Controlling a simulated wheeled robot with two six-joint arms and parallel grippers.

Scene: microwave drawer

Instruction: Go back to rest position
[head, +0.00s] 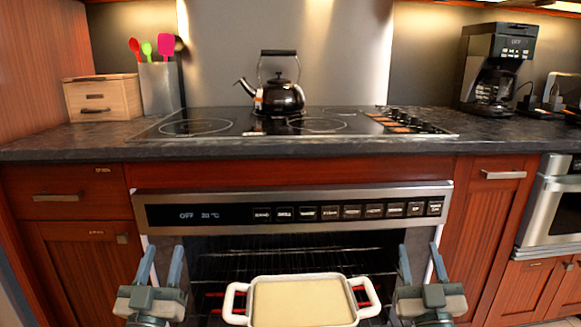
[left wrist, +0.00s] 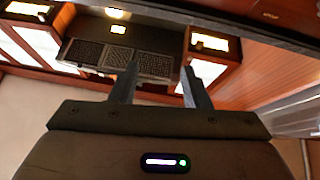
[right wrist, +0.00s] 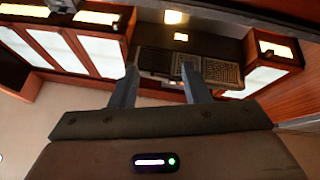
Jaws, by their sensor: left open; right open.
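My left gripper (head: 162,262) is at the lower left of the head view, in front of the oven's left side. It is open and empty, and its fingers show in the left wrist view (left wrist: 161,85). My right gripper (head: 421,264) is at the lower right, in front of the oven's right side. It is open and empty, and its fingers show in the right wrist view (right wrist: 160,85). Both grippers are apart from the white baking dish (head: 262,284), which sits between them at the open oven (head: 219,240) and holds a pale yellow filling.
The dark countertop (head: 60,142) runs above the oven. A black kettle (head: 280,98) stands on the cooktop (head: 225,128). A wooden box (head: 102,97), a utensil holder (head: 160,88) and a coffee maker (head: 496,70) stand behind. A second steel appliance (head: 548,208) is at right.

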